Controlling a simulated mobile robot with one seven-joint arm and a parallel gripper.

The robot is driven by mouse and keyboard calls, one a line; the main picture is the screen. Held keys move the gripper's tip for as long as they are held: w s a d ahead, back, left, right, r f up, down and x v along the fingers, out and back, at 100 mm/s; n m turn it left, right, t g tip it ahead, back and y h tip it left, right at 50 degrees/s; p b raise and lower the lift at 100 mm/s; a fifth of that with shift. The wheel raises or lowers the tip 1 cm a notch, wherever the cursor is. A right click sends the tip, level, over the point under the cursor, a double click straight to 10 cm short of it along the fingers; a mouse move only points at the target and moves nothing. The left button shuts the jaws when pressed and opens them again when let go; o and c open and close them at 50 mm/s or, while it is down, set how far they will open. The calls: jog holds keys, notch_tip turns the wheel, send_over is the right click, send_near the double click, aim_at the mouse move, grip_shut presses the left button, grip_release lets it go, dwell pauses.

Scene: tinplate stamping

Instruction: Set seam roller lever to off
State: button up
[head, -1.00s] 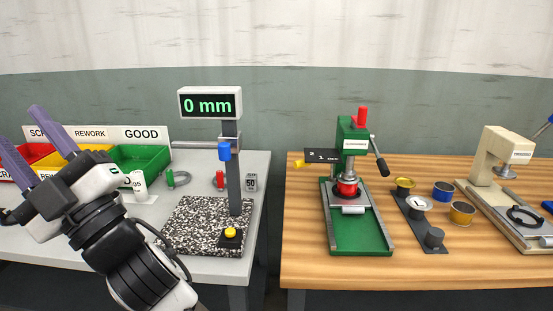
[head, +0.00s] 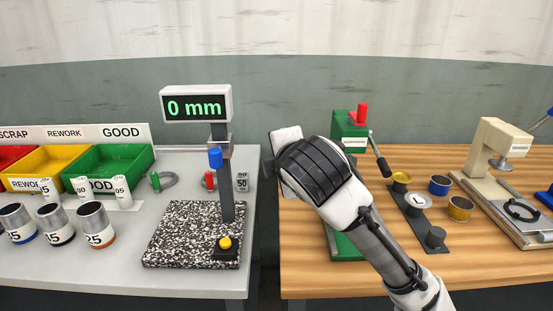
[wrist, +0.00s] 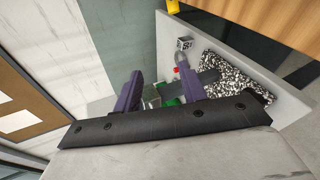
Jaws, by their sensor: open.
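The green bench machine (head: 345,128) stands on the wooden table in the head view, with a red knob (head: 361,114) on top and a black-handled crank (head: 381,165) at its right. My arm covers its middle, and the dark numbered plate with a yellow tip is hidden. I cannot read a seam roller label on any machine. My gripper is open and empty in the wrist view (wrist: 158,70), its purple fingers apart. In the head view my wrist is in front of and left of the green machine; the fingers are hidden there.
A cream press (head: 493,145) stands at the right, past several tins and a dark tin holder (head: 417,222). The height gauge (head: 228,185) and its speckled base (head: 180,240) are on the left grey table. Sorting bins (head: 112,160) and several cans stand farther left. A gap separates the tables.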

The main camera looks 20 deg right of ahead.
jog(key=w+d+f+g+h+p, duration=0.1)
jog(key=w+d+f+p, duration=0.1)
jog(key=w+d+f, duration=0.4)
jog(key=x, duration=0.4)
jog(key=shift+w+a, duration=0.25)
jog(key=shift+w, duration=0.1)
grip_shut()
